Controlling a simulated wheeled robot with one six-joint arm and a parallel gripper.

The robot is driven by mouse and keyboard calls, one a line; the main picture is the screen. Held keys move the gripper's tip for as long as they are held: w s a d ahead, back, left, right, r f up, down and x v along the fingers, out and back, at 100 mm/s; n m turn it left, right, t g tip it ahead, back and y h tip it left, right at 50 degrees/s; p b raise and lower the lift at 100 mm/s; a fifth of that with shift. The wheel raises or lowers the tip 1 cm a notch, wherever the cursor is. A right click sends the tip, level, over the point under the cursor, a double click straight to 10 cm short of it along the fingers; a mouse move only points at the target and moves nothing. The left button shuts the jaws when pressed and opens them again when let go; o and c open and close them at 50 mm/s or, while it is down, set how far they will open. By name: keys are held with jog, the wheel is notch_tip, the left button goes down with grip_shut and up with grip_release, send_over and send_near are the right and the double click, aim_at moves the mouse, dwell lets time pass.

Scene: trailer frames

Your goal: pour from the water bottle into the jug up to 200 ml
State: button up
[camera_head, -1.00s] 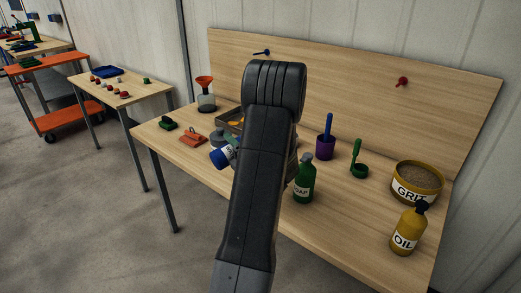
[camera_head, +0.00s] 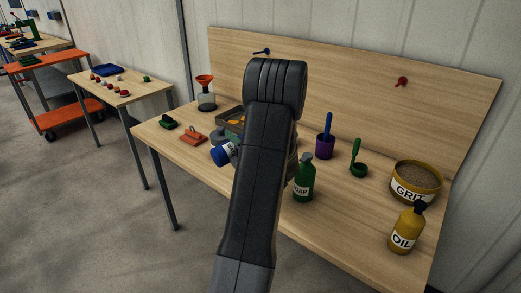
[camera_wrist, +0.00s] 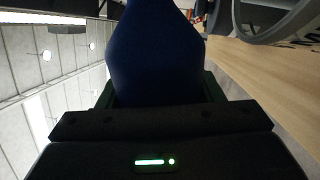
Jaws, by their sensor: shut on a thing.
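The water bottle (camera_head: 222,155) is blue with a pale label and shows just left of my arm in the head view, tilted well over. The same blue bottle (camera_wrist: 155,45) fills the upper middle of the wrist view. My gripper (camera_wrist: 160,92) is shut on it, with dark fingers on both sides. In the head view my arm hides most of the gripper and part of the bottle. I cannot clearly make out the jug; a grey curved rim at the wrist view's upper right (camera_wrist: 280,20) may belong to it. No water level can be read.
A tray (camera_head: 230,118) and an orange clip-like thing (camera_head: 193,136) lie near the bottle. A red-funnelled flask (camera_head: 206,95) stands behind.

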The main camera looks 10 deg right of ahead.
jog(key=shift+m+p, duration=0.3)
jog(key=shift+m, duration=0.1)
dwell(0.8)
